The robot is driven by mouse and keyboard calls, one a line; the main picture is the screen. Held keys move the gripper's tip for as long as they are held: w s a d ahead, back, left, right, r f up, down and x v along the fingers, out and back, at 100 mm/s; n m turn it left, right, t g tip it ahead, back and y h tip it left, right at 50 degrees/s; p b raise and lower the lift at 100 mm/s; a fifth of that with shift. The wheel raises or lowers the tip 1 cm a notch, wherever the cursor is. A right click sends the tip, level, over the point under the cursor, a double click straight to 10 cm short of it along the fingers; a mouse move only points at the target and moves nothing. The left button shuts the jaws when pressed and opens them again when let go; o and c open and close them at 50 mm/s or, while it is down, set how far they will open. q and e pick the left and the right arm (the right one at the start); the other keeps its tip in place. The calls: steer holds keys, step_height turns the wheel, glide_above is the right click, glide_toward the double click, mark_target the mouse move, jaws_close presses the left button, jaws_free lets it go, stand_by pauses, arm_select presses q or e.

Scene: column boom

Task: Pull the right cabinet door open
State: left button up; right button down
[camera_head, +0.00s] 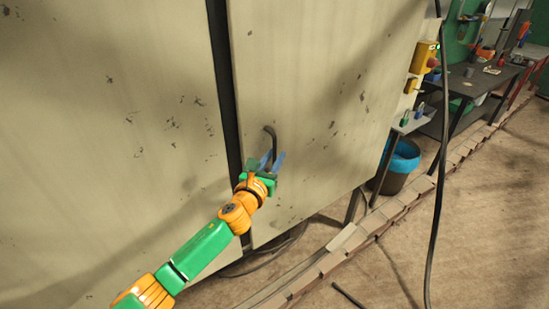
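The right cabinet door (310,70) is a pale, scuffed panel filling the middle of the head view. A dark vertical strip separates it from the left cabinet door (100,90); I cannot tell whether it is a gap or a frame. The right door has a dark bent handle (270,132) near its left edge. My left gripper (272,160) is at this handle, its blue fingertips on either side of the lower part. The fingers hide that part, so I cannot tell whether they are closed on it. My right gripper is not in view.
A yellow switch box (424,57) with a red button is right of the door. A dark bin with a blue liner (402,158) stands below it. A black cable (438,190) hangs at the right. A row of bricks (350,238) borders the floor; open floor (470,240) lies right.

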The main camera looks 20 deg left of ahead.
arm_select(q)
jaws_close()
stand_by(1.3)
